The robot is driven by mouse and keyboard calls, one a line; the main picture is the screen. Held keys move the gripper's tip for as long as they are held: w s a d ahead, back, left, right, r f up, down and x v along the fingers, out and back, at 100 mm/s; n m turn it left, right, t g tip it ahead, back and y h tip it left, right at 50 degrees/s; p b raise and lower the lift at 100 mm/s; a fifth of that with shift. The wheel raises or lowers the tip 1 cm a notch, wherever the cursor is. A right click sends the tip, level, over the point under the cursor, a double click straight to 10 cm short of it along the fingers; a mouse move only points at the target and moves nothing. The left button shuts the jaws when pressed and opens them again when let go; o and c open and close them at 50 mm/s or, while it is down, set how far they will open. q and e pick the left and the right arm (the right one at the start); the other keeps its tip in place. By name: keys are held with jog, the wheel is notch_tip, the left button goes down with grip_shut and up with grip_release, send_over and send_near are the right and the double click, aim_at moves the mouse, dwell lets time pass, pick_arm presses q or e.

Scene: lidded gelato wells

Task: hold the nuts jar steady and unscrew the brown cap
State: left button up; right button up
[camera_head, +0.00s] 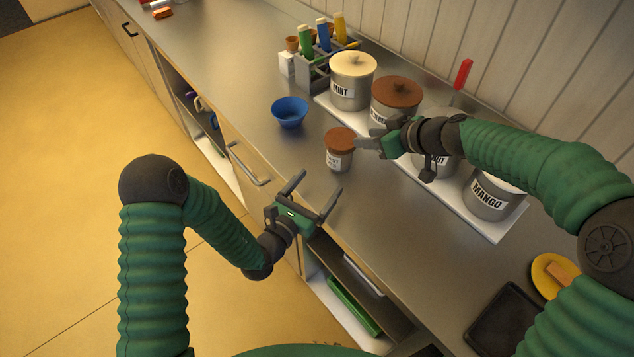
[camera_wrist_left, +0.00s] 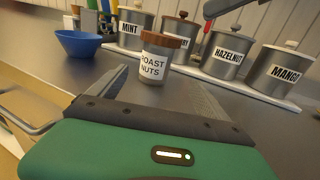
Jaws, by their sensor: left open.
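The nuts jar (camera_head: 338,159) stands upright on the steel counter with its brown cap (camera_head: 340,137) on top. In the left wrist view the jar (camera_wrist_left: 153,67) shows a "ROAST NUTS" label, and the cap (camera_wrist_left: 166,40) sits level on it. My left gripper (camera_head: 319,184) is open and empty at the counter's front edge, short of the jar. In the left wrist view its fingers point towards the jar, one on each side of the line to it. My right gripper (camera_head: 364,147) is just right of the cap, pointing left at it; its finger gap is unclear.
A blue bowl (camera_head: 290,111) stands left of the jar. Lidded tubs, including mint (camera_head: 352,84) and mango (camera_head: 492,196), line a white base (camera_head: 486,223) behind it. A bottle caddy (camera_head: 313,75) is at the back. A dark tray (camera_head: 505,318) lies front right.

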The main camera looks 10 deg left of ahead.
aim_at(345, 145)
pick_arm(q)
jog(key=shift+w+a, duration=0.3)
jog(key=x, duration=1.6)
jog(key=shift+w+d, duration=0.15)
jog(key=shift+w, duration=0.05)
jog(key=c, duration=1.6)
jog(key=shift+c, duration=0.2)
